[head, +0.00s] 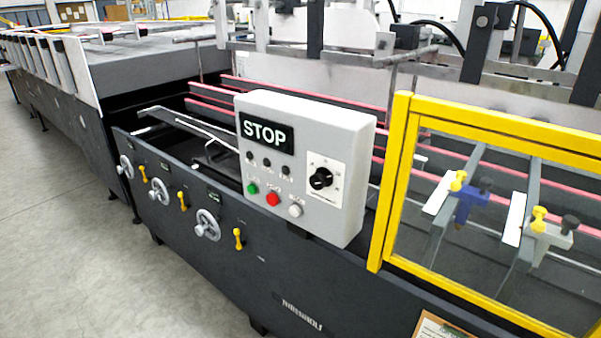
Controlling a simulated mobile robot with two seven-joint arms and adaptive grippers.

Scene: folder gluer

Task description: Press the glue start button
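A light grey control box (310,120) is mounted on the near side of the folder gluer, in the middle of the head view. Its display (267,135) reads STOP. Below are small dark lamps or buttons, then a green button (252,189), a red button (273,198) and a white button (295,210) in a row. Their labels are too small to read. A black rotary knob (321,179) sits on a white plate to their right. Neither of my grippers is in view.
A yellow-framed clear guard (391,180) stands right of the box. Handwheels (207,225) and yellow levers (238,238) stick out of the dark machine side (190,258). Grey floor (70,240) at the lower left is clear. A framed notice (440,328) shows at the bottom right.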

